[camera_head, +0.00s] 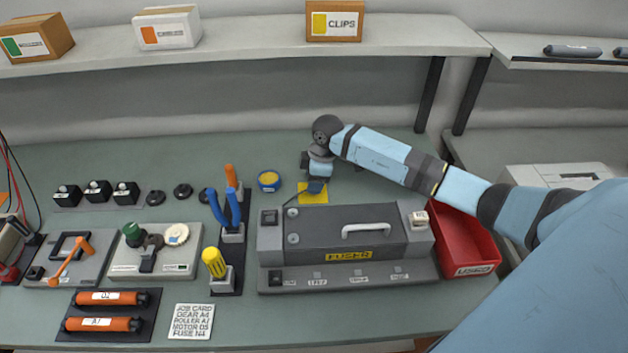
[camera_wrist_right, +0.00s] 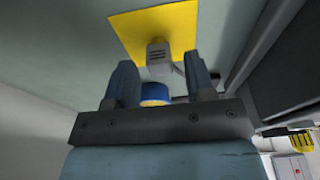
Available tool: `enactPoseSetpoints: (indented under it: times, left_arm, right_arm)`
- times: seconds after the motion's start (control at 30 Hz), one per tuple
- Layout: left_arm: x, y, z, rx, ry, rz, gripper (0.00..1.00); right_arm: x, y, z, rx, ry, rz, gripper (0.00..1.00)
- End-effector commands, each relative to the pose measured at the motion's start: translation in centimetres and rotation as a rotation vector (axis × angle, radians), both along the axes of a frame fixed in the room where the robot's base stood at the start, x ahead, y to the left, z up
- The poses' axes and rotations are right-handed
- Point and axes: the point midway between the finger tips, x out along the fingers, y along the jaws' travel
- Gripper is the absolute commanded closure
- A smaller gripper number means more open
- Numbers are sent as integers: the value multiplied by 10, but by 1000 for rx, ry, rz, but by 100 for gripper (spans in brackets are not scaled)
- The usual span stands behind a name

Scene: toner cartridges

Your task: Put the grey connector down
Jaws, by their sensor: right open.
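The grey connector (camera_wrist_right: 157,53) rests on or just at the yellow pad (camera_wrist_right: 125,22), beyond the fingertips of my right gripper (camera_wrist_right: 159,73) in the wrist view. The two fingers stand apart, one on each side of the connector's near end, with gaps visible beside it. A thin dark cable runs from the connector toward the fuser unit. In the head view my right gripper (camera_head: 315,187) points down over the yellow pad (camera_head: 318,198), behind the fuser unit (camera_head: 340,222), and hides the connector. My left gripper is not in view.
A blue tub (camera_head: 269,187) stands left of the pad. A tool stand with a blue-handled tool (camera_head: 226,210) is further left. A red bin (camera_head: 465,240) sits right of the fuser unit, under my right arm. Bench behind the pad is clear.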

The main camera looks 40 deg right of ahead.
Motion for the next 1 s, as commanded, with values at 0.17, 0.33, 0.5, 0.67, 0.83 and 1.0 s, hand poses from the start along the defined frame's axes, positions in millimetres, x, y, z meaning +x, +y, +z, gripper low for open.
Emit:
enactPoseSetpoints:
  times: [0.17, 0.33, 0.5, 0.67, 0.83, 1.0]
  left_arm:
    - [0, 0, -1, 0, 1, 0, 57]
    - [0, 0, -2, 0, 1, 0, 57]
    - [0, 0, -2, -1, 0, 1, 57]
    - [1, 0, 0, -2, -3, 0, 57]
    - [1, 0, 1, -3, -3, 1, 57]
    - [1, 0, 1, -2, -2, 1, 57]
  right_arm:
    - [-2, -6, 30, -1, -4, 1, 51]
    - [-6, -13, 68, -2, -5, 0, 51]
    - [-10, -17, 97, -2, -3, 0, 51]
    - [-12, -20, 112, -1, -2, 1, 51]
    - [-12, -20, 116, 0, 0, 0, 51]
    - [-12, -20, 116, 0, 0, 0, 51]
